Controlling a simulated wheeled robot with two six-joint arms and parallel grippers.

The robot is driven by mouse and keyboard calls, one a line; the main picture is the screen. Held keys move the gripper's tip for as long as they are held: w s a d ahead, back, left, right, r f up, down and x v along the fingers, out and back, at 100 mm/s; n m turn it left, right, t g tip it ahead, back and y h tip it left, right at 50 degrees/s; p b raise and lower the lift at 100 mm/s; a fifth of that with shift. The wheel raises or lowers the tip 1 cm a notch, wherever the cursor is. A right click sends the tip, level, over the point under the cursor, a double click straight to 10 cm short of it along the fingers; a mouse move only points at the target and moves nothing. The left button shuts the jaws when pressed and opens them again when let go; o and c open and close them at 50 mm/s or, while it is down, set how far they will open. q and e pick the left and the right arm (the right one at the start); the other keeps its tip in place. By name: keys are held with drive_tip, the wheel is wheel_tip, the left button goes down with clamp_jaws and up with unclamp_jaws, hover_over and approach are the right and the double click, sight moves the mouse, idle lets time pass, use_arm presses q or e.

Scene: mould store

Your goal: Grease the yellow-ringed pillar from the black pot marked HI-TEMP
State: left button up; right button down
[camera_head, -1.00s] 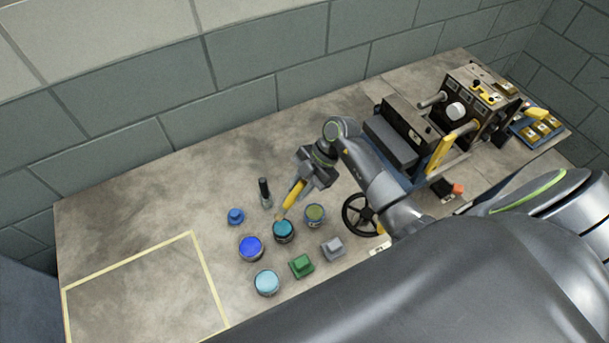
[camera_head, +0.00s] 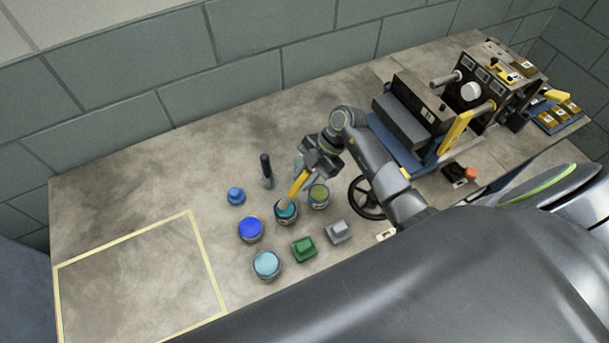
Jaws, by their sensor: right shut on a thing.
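My right gripper (camera_head: 314,163) is shut on a yellow-handled brush (camera_head: 299,184) pointing steeply down. The brush's lower end is at the mouth of a dark pot with teal contents (camera_head: 286,213); how deep it sits cannot be told. Other open pots hold olive (camera_head: 319,194), bright blue (camera_head: 250,229) and light blue (camera_head: 267,264) contents. No pot marking is readable, so I cannot tell which is HI-TEMP. The mould machine has an upper pillar (camera_head: 446,79) and a lower, yellowish pillar (camera_head: 482,111); rings are too small to make out. My left gripper is not in view.
A blue piece (camera_head: 236,196), a green block (camera_head: 304,250), a grey block (camera_head: 338,232) and a dark upright tool (camera_head: 266,169) stand around the pots. A black handwheel (camera_head: 366,198) is right of them. The taped square (camera_head: 204,258) at left is empty.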

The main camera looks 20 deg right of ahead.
drive_tip(key=shift+f+b, duration=0.4)
drive_tip(key=shift+f, duration=0.2)
idle(0.9)
idle(1.3)
drive_tip(key=shift+p, duration=0.3)
wheel_tip(320, 180, up, 7)
drive_tip(key=p, duration=0.7)
idle(0.5)
